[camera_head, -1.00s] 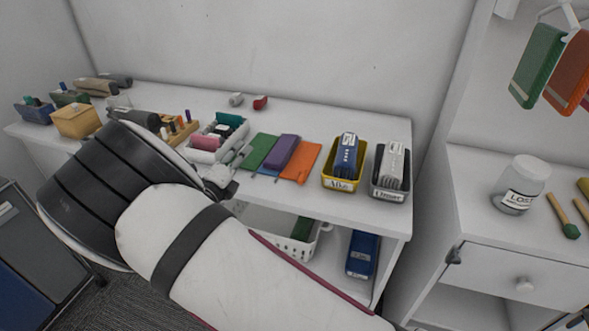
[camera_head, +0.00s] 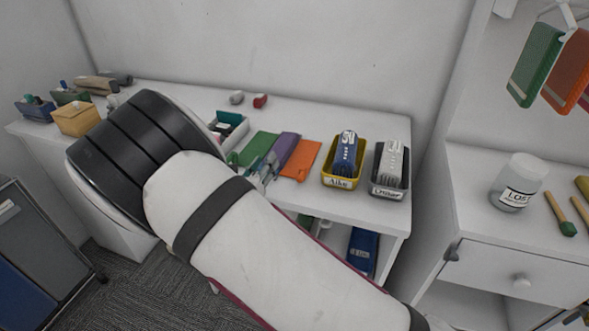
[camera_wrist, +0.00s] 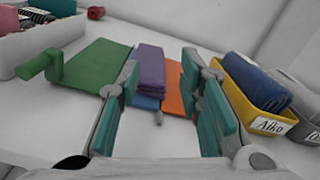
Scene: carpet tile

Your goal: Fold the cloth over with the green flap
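A yellow bin (camera_head: 343,172) labelled Aiko, holding a blue folded item, stands close right of the orange flap. A dark bin (camera_head: 388,184) stands beside it. An open organizer tray (camera_head: 230,132) is left of the green flap. Two small items lie behind.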

